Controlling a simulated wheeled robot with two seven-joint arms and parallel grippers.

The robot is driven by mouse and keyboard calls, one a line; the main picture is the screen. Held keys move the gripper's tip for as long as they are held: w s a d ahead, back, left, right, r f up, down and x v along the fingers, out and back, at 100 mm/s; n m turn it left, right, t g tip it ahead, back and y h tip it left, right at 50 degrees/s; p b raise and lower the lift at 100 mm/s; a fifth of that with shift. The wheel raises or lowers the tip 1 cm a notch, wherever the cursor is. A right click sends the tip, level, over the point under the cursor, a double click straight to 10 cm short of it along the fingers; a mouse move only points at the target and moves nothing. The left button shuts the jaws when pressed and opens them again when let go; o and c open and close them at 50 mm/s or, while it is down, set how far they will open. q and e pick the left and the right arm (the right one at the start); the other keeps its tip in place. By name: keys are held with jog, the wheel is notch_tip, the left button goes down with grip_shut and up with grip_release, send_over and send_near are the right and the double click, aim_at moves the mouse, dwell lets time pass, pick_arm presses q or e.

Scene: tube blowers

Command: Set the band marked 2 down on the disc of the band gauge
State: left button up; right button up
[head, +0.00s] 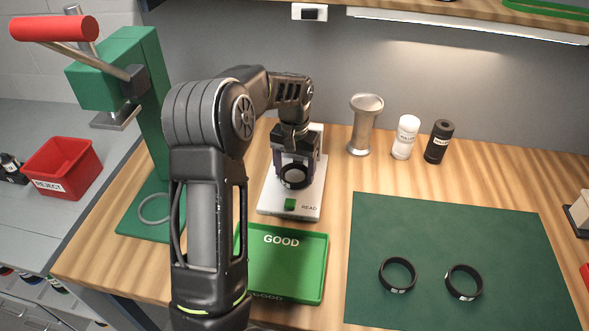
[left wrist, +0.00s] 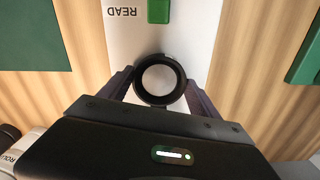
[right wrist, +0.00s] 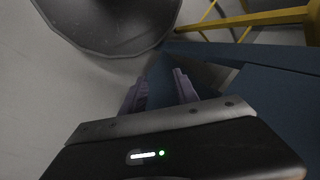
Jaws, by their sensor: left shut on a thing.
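A black band (head: 295,177) is held between the fingers of my left gripper (head: 296,165), over the white band gauge (head: 301,206). A small pale label shows on the band's near side, but its number is too small to read. In the left wrist view the band (left wrist: 160,99) is a ring between the two fingers of my left gripper (left wrist: 158,92); a pale surface shows through it. The gauge's disc is not clearly visible, and I cannot tell whether the band touches it. In the right wrist view my right gripper (right wrist: 160,90) is open and empty, away from the table.
The gauge has a green READ button (head: 290,204). A green GOOD tray (head: 316,270) lies in front. Two other black bands (head: 398,259) (head: 449,285) lie on the green mat (head: 450,230). A green press (head: 150,130) stands left; a metal spool (head: 363,128) and two bottles (head: 404,150) (head: 437,154) stand behind right.

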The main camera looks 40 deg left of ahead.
pick_arm(q)
jog(key=o, duration=1.4)
jog(key=shift+o, duration=0.2)
notch_tip(320, 180, up, 8)
jog(key=b, duration=0.1)
jog(key=shift+f, duration=0.15)
dwell(0.4)
